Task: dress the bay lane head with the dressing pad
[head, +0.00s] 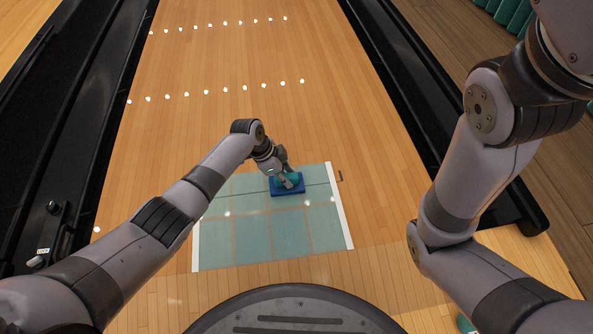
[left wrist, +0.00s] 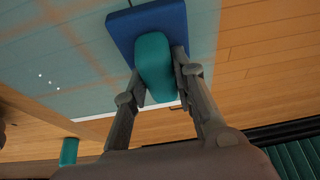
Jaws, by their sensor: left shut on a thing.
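The dressing pad (head: 288,190) is a blue block with a teal handle (left wrist: 155,62). It sits on the upper right part of a teal-tinted rectangle (head: 265,235) on the lane head, which has faint grid lines and white strips along its left and right sides. My left gripper (head: 287,178) is shut on the pad's handle. In the left wrist view its two fingers (left wrist: 158,78) clasp the handle from both sides, with the blue base (left wrist: 120,28) beyond. The pad looks flat on the surface, but contact is hard to confirm. My right gripper is out of view.
Dark gutters (head: 95,110) run along both sides of the wooden lane (head: 230,60). Rows of white dots (head: 225,91) cross it farther off. Small objects (head: 37,262) lie at the left edge. The lane beyond the tinted rectangle is clear.

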